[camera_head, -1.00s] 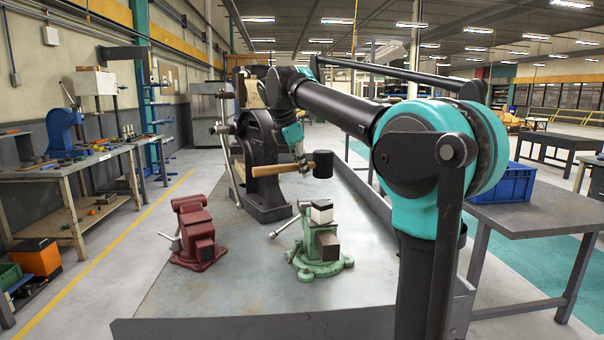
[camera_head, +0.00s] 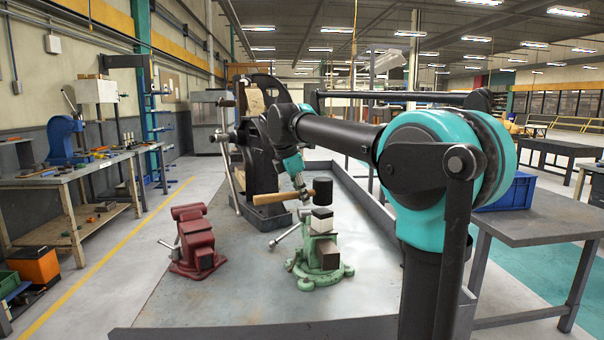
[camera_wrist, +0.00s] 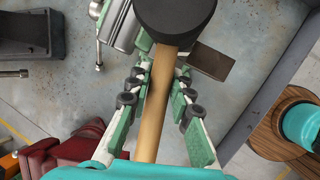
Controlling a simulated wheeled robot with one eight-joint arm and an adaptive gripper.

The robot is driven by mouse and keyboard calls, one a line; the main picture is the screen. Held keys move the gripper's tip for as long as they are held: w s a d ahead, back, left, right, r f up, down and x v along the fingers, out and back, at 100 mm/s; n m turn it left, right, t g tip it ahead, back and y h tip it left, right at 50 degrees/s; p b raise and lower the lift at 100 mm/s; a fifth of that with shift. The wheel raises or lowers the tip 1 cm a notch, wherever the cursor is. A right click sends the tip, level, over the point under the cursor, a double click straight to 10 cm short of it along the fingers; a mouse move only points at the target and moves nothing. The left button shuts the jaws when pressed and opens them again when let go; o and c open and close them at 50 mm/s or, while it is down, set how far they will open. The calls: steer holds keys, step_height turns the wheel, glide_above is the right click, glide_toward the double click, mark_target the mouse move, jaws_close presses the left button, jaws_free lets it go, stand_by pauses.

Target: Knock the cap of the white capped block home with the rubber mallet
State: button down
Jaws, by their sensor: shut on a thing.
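The rubber mallet has a black head (camera_head: 322,191) and a wooden handle (camera_head: 270,198); it also shows in the wrist view (camera_wrist: 175,18). My gripper (camera_head: 301,193) is shut on the handle, which runs between its fingers in the wrist view (camera_wrist: 160,85). In the wrist view the head hides the block.
A red vise (camera_head: 194,245) stands to the left on the grey workbench (camera_head: 240,305). A black arbor press (camera_head: 262,150) stands behind. A blue crate (camera_head: 508,192) is on another table at the right. The bench front is clear.

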step_height(320, 180, up, 5)
steer(key=shift+f, duration=0.2)
stand_by(0.4)
step_height(320, 180, up, 6)
steer(key=shift+f, duration=0.15)
step_height(320, 180, down, 13)
step_height(320, 180, up, 13)
steer(key=shift+f, duration=0.1)
stand_by(1.1)
